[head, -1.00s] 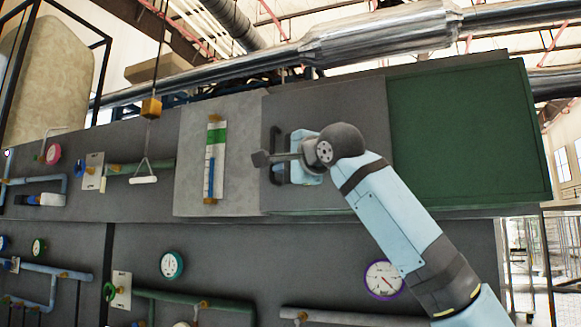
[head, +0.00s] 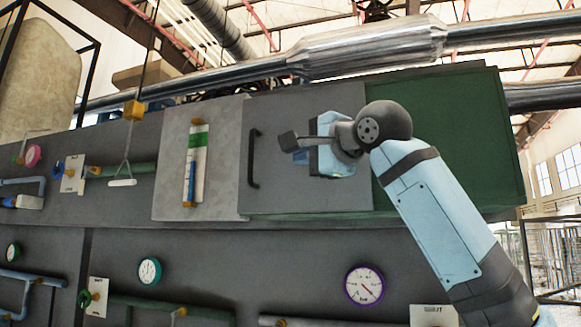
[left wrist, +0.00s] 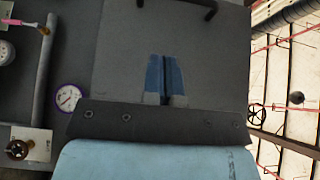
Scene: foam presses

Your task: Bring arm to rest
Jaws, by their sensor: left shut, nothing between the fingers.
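My left gripper (head: 300,158) is in front of the grey door panel (head: 290,190) in the head view, to the right of the black handle (head: 253,158) and apart from it. In the left wrist view its two blue fingers (left wrist: 163,60) lie together, shut and empty, with the grey panel behind them. The black handle (left wrist: 182,8) shows at the top edge of that view. My left arm is bent, its forearm running down to the lower right. My right gripper is in neither view.
A green panel (head: 455,140) lies behind my wrist. Left of the handle is a level gauge (head: 195,165). Below are a purple-rimmed dial (head: 364,284), a teal dial (head: 150,271) and pipes. A pull handle (head: 123,182) hangs at left.

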